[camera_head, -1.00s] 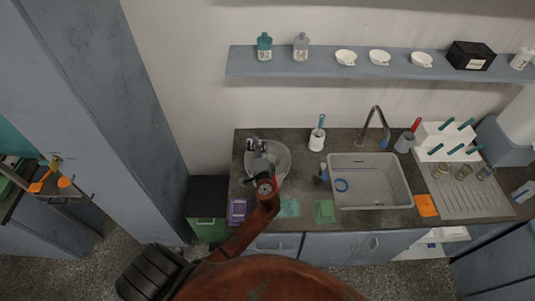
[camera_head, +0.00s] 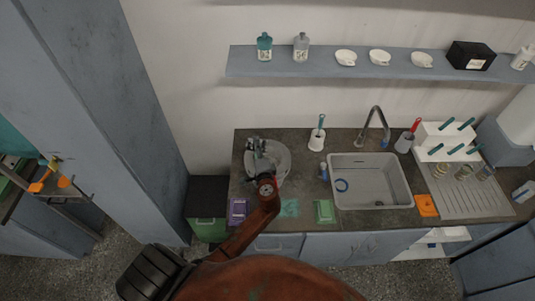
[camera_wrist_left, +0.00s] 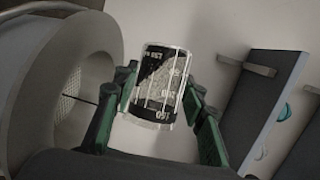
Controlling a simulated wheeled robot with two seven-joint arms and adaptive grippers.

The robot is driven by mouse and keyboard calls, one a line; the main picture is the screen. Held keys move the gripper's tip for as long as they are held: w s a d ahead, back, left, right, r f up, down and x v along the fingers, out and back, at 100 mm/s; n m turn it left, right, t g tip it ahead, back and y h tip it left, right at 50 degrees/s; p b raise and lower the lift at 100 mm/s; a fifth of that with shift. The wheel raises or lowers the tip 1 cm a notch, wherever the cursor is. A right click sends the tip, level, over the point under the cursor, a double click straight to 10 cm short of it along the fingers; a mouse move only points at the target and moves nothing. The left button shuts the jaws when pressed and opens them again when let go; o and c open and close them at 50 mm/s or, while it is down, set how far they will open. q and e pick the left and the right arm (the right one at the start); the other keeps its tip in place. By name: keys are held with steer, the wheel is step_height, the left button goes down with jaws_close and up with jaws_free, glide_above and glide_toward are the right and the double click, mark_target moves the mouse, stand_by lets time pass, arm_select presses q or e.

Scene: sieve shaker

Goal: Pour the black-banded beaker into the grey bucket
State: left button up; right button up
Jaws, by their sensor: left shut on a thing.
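The grey bucket (camera_head: 281,165) stands on the counter at the left end of the worktop, partly hidden by my left arm. My left gripper (camera_head: 256,146) is over its back left side. In the left wrist view the green fingers of this gripper (camera_wrist_left: 157,100) are shut on a clear glass beaker (camera_wrist_left: 160,80) with printed marks and a dark area. Grey contents seem to show through the glass, with a slanted edge. The bucket's round mouth (camera_wrist_left: 95,40) is close to the left of the beaker in that view. My right gripper is out of view.
A sink (camera_head: 370,185) with a tap (camera_head: 376,120) is to the right. A white brush holder (camera_head: 317,140) stands behind, and purple (camera_head: 238,211) and green (camera_head: 324,211) pads lie near the front edge. A shelf (camera_head: 300,67) with bottles and bowls is above.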

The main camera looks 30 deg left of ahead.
mark_target(247, 144)
arm_select(q)
steer(key=n+h+p, duration=0.1)
steer(key=n, duration=0.1)
steer(key=a+n+h+p, duration=0.1)
steer(key=shift+s+n+g+p, duration=0.15)
steer(key=shift+n+g+p, duration=0.15)
steer(key=shift+n, duration=0.1)
steer(key=shift+f, duration=0.2)
steer(key=shift+r+n+h+p, duration=0.4)
steer(key=shift+n+p, duration=0.1)
steer(key=shift+p, duration=0.2)
steer(key=shift+f+n+h+p, duration=0.1)
steer(key=shift+n+h+p, duration=0.2)
steer(key=a+n+h+p, duration=0.1)
steer(key=n+p, duration=0.1)
steer(key=p, duration=0.1)
steer(key=s+a+n+h+p, duration=0.1)
steer(key=a+n+h+p, duration=0.1)
steer(key=p, duration=0.2)
steer(key=shift+t, duration=0.4)
steer(key=n+h+p, duration=0.1)
steer(key=a+f+n+p, duration=0.1)
steer(key=shift+s+a+n+t+h, duration=0.2)
steer(key=shift+a+n+t+h, duration=0.1)
steer(key=shift+n+t+h, duration=0.1)
steer(key=shift+f, duration=0.1)
